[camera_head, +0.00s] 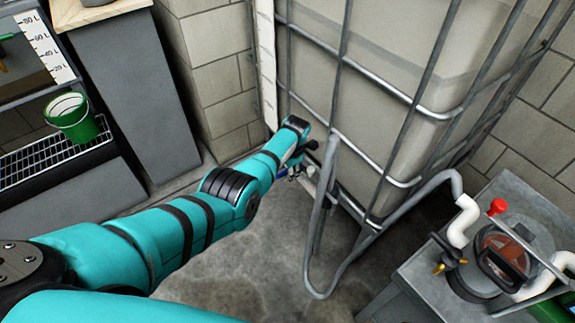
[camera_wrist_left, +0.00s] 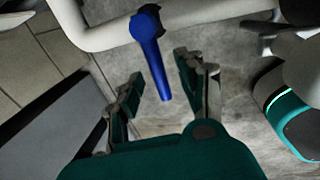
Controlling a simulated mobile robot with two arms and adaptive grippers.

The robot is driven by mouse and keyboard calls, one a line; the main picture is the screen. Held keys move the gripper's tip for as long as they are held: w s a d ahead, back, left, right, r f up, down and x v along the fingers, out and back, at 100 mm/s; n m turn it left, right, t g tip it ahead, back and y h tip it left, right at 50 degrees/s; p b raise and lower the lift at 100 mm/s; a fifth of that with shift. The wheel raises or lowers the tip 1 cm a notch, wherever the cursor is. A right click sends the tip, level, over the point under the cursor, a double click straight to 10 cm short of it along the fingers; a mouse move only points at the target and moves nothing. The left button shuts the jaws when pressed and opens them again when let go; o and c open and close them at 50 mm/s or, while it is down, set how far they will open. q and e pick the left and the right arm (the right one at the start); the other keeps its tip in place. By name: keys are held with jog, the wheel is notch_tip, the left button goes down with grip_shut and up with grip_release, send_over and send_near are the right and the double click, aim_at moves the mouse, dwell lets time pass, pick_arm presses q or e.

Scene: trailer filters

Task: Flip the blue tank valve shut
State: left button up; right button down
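The blue valve handle (camera_wrist_left: 151,50) hangs from a pale pipe (camera_wrist_left: 105,35) in the left wrist view, pointing down toward my gripper. In the head view only a small bit of blue (camera_head: 283,174) shows beside my left gripper (camera_head: 298,168), at the foot of the caged tank (camera_head: 375,85). In the wrist view my left gripper (camera_wrist_left: 157,72) is open. Its fingers stand on either side of the handle's lower part, with visible gaps; I cannot tell the depth between them. My right gripper is not in view.
A bent grey pipe (camera_head: 322,215) stands just right of my left gripper. A metal bench (camera_head: 535,205) with a filter canister (camera_head: 503,258) and a red knob (camera_head: 497,206) is at the right. A green bucket (camera_head: 72,116) sits on a rack at the left. Bare floor (camera_head: 240,265) lies below my arm.

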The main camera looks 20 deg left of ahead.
pick_arm(q)
notch_tip(320, 180, up, 12)
jog(key=s+d, duration=0.1)
jog(key=d, duration=0.1)
jog(key=shift+s+f, duration=0.15)
jog(key=shift+f, duration=0.05)
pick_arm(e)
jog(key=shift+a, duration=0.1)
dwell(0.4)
